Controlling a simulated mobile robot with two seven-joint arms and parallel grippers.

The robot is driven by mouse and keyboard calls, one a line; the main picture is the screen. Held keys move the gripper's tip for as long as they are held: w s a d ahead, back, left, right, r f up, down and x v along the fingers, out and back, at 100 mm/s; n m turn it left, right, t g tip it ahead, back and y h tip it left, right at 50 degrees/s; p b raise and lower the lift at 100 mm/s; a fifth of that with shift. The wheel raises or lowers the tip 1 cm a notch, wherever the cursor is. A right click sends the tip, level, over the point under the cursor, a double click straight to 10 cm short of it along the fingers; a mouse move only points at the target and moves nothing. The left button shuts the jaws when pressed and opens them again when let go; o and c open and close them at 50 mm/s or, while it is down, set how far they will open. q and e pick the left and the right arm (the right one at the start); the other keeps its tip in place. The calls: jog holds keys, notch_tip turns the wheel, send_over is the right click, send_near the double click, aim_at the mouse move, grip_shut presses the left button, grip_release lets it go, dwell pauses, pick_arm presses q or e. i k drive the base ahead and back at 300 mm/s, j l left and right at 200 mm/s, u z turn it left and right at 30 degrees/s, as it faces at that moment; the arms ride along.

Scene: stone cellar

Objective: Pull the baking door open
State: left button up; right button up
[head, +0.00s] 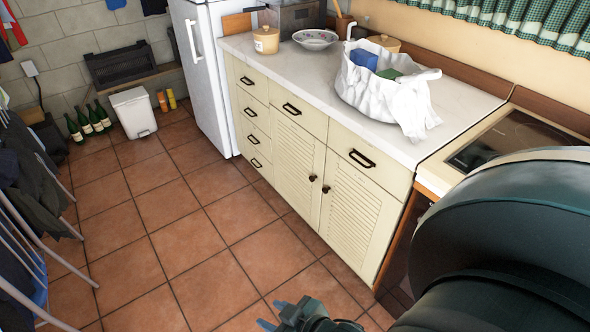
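The stove (482,158) with a dark glass top stands at the right, at the end of the counter. Its front is mostly hidden behind my large dark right arm, so I cannot make out the baking door or its handle. My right gripper (273,314) is at the bottom edge, over the tiled floor in front of the cabinets. Its two blue fingertips are apart, with nothing visible between them. My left gripper is not in view.
Cream cabinets (295,150) with dark handles run under the white counter (300,68). A white bag (385,95) sits on the counter. A fridge (205,80), a bin (134,112) and bottles (90,122) stand farther back. Chairs line the left; the floor between is clear.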

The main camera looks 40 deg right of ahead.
aim_at(299, 157)
jog(key=z, duration=0.55)
jog(key=i+j+z, duration=0.15)
jog(key=z, duration=0.3)
jog(key=i+j+z, duration=0.1)
jog(key=z, duration=0.35)
jog(key=j+z, duration=0.25)
jog(key=z, duration=0.2)
jog(key=i+j+z, duration=0.2)
jog(key=j, duration=0.3)
jog(key=j+z, duration=0.2)
jog(key=j, duration=0.3)
jog(key=i+j, duration=0.1)
jog(key=i, duration=0.85)
